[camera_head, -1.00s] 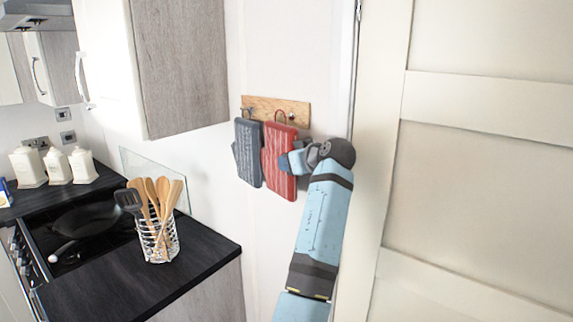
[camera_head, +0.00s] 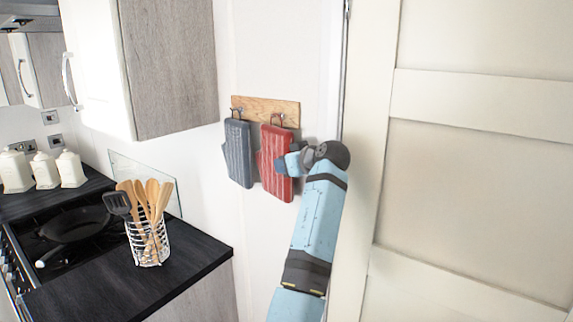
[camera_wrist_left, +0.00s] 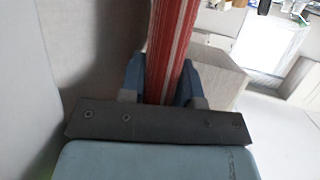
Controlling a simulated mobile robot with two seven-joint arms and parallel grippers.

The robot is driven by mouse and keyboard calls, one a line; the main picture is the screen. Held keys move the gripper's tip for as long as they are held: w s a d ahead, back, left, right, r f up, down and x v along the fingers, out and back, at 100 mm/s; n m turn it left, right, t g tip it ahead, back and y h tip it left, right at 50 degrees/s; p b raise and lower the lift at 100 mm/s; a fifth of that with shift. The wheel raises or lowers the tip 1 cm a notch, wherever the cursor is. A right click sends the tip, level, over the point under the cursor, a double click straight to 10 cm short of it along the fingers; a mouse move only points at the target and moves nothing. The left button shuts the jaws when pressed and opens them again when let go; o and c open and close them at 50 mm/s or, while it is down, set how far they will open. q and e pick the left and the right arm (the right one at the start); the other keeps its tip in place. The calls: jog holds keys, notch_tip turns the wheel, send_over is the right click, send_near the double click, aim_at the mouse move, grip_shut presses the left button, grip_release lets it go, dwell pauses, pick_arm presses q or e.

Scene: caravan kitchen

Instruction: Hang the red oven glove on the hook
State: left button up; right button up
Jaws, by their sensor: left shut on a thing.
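The red oven glove (camera_head: 276,175) hangs upright in front of the wall, with its dark loop (camera_head: 277,118) at the top. The wooden hook board (camera_head: 250,104) is behind the loop. The loop overlaps the right hook in the head view; I cannot tell whether it is around the hook. My left gripper (camera_head: 284,164) is shut on the glove's right side. The left wrist view shows the red glove (camera_wrist_left: 170,45) between both blue fingers (camera_wrist_left: 160,78). A grey glove (camera_head: 238,153) hangs from the left hook. My right gripper is not in view.
A wall cupboard (camera_head: 168,65) is left of the board. Below it, the dark worktop (camera_head: 195,252) holds a wire utensil basket (camera_head: 148,245), and a pan (camera_head: 75,224) is on the hob. A panelled door (camera_head: 475,190) is close on the right.

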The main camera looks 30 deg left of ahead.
pick_arm(q)
jog(key=o, duration=1)
